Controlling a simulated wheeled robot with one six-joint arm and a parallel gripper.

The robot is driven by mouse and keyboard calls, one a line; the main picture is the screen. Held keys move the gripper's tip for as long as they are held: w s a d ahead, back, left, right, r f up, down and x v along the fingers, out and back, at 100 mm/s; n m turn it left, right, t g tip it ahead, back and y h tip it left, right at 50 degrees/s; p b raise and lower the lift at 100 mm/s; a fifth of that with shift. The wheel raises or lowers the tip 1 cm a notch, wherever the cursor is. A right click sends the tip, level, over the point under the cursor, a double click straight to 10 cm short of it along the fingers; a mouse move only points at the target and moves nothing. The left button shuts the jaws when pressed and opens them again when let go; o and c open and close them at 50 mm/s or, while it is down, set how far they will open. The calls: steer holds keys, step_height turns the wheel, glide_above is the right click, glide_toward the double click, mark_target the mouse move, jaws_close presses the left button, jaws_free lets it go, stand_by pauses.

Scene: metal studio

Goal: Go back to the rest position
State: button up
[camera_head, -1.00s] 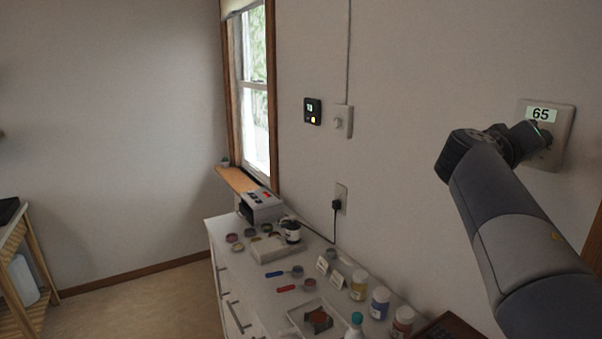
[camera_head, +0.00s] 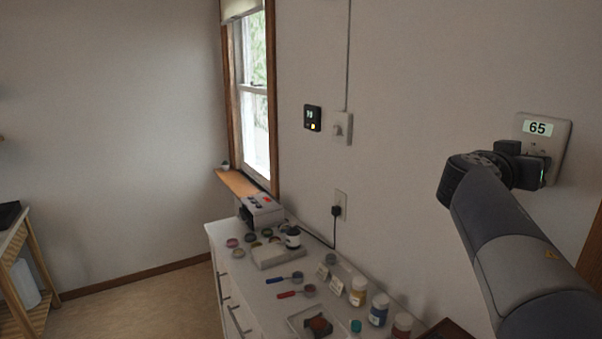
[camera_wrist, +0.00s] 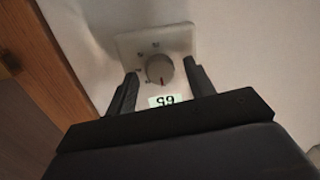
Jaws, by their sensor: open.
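My gripper (camera_wrist: 158,82) is open in the wrist view, with its two dark fingers on either side of the lower part of a wall dial plate (camera_wrist: 185,42). In the head view, my gripper (camera_head: 545,170) is at the right, in front of the same wall plate (camera_head: 560,128), whose display reads 65. My gripper hides the plate's lower part and the knob there. Whether the fingers touch the knob cannot be told.
A white cabinet (camera_head: 225,238) along the wall bears jars, small dishes, scoops and a boxy device (camera_head: 262,210). A thermostat (camera_head: 313,118), a switch plate (camera_head: 342,128) and a plugged-in cord are on the wall. A wooden frame (camera_wrist: 45,60) stands beside the dial.

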steer(key=shift+s+a+m+p, duration=0.4)
steer(key=shift+a+m+p, duration=0.25)
steer(key=shift+m, duration=0.5)
steer(key=shift+s+a+m+p, duration=0.4)
steer(key=shift+a+m+p, duration=0.25)
steer(key=shift+m, duration=0.5)
steer(key=shift+f, duration=0.1)
